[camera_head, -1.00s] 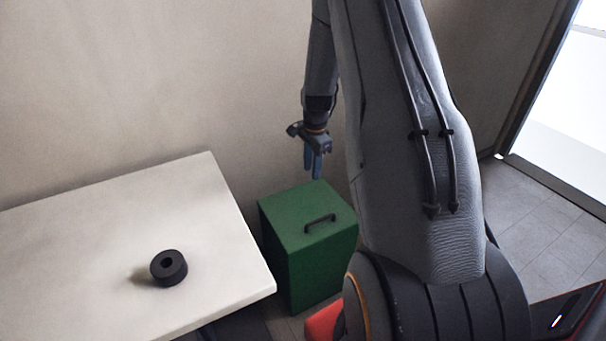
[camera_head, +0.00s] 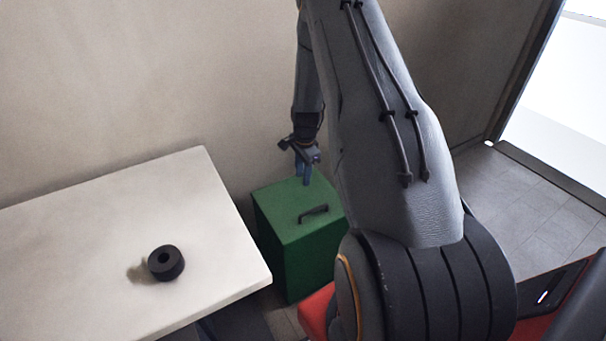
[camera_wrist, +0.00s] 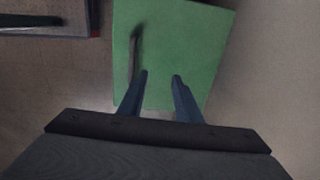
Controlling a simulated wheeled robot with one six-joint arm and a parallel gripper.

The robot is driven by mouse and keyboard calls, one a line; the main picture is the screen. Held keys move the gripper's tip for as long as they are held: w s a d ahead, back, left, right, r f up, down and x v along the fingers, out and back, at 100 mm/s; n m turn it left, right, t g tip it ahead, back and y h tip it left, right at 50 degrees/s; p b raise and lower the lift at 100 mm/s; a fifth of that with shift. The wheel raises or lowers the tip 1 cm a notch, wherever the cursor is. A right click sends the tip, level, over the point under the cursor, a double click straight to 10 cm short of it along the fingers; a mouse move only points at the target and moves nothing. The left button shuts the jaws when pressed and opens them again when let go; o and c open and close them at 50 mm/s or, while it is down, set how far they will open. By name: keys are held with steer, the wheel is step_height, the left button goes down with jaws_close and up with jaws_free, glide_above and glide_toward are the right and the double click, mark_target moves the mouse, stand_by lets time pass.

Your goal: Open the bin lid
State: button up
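The green bin (camera_head: 308,254) stands on the floor between the white table and my arm. Its flat green lid (camera_head: 283,213) is closed and carries a dark handle (camera_head: 314,214). My gripper (camera_head: 304,180) points down over the far part of the lid, behind the handle. In the wrist view my gripper (camera_wrist: 160,76) is open, with its two blue fingers apart and nothing between them. There the lid (camera_wrist: 188,40) lies below the fingers, and the handle (camera_wrist: 135,52) is to the left, near the left fingertip. I cannot tell how high the fingertips are above the lid.
A white table (camera_head: 100,220) is left of the bin, with a black ring-shaped object (camera_head: 166,263) on it. A plain wall (camera_head: 120,80) is close behind the bin. Open tiled floor (camera_head: 520,215) lies to the right.

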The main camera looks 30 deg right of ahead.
jaws_close()
stand_by(0.6)
steer(key=c, duration=0.7)
jaws_free()
steer(key=o, duration=0.7)
steer(key=shift+r, duration=0.1)
step_height(320, 180, up, 8)
steer(key=b, duration=0.2)
steer(key=shift+s+f, duration=0.2)
steer(key=shift+s, duration=0.1)
